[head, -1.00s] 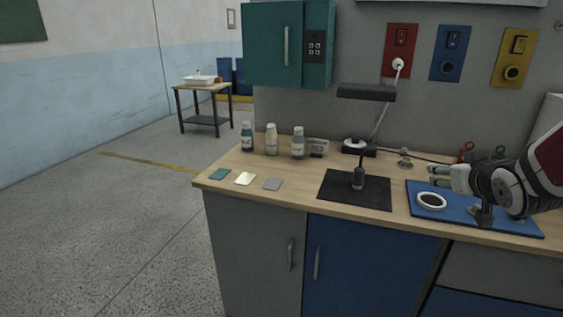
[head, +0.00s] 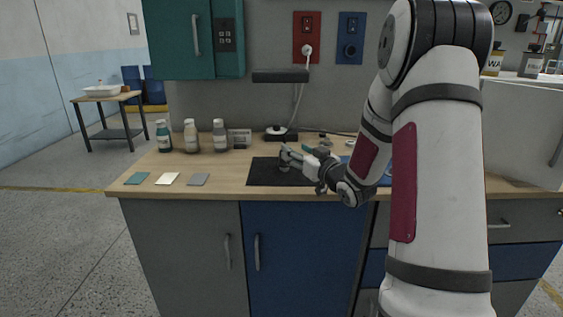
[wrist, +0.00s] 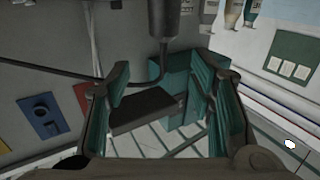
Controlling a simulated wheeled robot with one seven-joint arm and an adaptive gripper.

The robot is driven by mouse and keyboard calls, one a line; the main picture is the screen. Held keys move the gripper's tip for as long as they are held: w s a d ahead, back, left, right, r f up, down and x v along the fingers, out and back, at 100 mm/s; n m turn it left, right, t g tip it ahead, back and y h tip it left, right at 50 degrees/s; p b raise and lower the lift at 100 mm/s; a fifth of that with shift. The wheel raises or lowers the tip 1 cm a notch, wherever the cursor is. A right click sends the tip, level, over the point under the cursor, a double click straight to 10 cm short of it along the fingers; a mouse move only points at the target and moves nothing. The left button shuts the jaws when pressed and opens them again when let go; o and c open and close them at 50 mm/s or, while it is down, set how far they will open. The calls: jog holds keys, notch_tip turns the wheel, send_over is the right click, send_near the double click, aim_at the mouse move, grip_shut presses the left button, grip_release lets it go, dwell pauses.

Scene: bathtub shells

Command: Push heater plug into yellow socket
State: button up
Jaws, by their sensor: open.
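The heater plug is a dark upright cylinder (wrist: 164,18) at the top of the wrist view, with a black cable (wrist: 163,62) trailing from it. It lines up with the gap between my fingers, which look open with no contact visible. In the head view my gripper (head: 289,156) is over the black mat (head: 262,173) and largely covers the plug.
A red socket (head: 306,22) with a white plug in it and a blue socket (head: 350,30) are on the wall. A dark shelf-like bar (head: 281,76) hangs above the mat. Several bottles (head: 191,136) stand left. Three flat cards (head: 167,179) lie near the front edge.

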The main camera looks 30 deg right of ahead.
jog(key=shift+w+b, duration=0.3)
jog(key=shift+w, duration=3.25)
grip_shut()
